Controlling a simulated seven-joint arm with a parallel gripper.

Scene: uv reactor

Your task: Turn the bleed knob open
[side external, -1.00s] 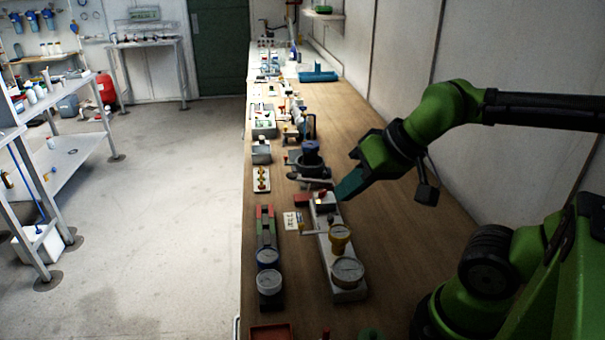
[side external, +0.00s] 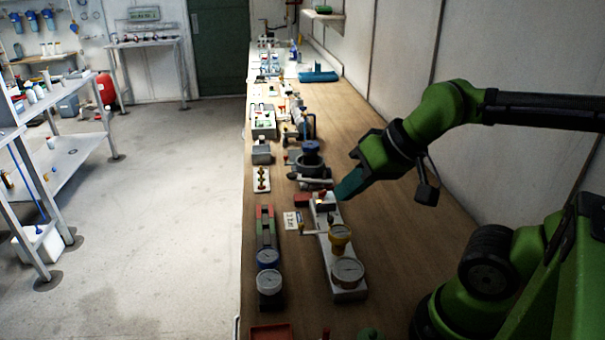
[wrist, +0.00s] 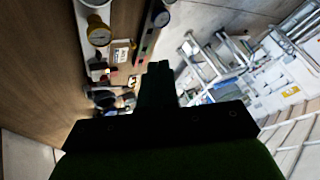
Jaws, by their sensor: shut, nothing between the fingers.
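A narrow pale plate (side external: 349,295) carries a white-faced gauge (side external: 348,271), a yellow-rimmed gauge (side external: 341,233) and a small block (side external: 325,205) with a red part at its far end. Which part is the bleed knob I cannot tell for sure. My gripper (side external: 342,191) is shut and empty, with its dark green tips angled down close to the right of the block. Whether they touch it is unclear. In the wrist view my gripper (wrist: 158,66) points toward the bench edge. The yellow gauge (wrist: 99,35) shows there to its left.
A printed label (side external: 292,220) and a strip with two more gauges (side external: 269,282) lie left of the plate. A dark blue-topped fixture (side external: 310,160) stands just beyond it. The bench's right side is bare wood up to the wall.

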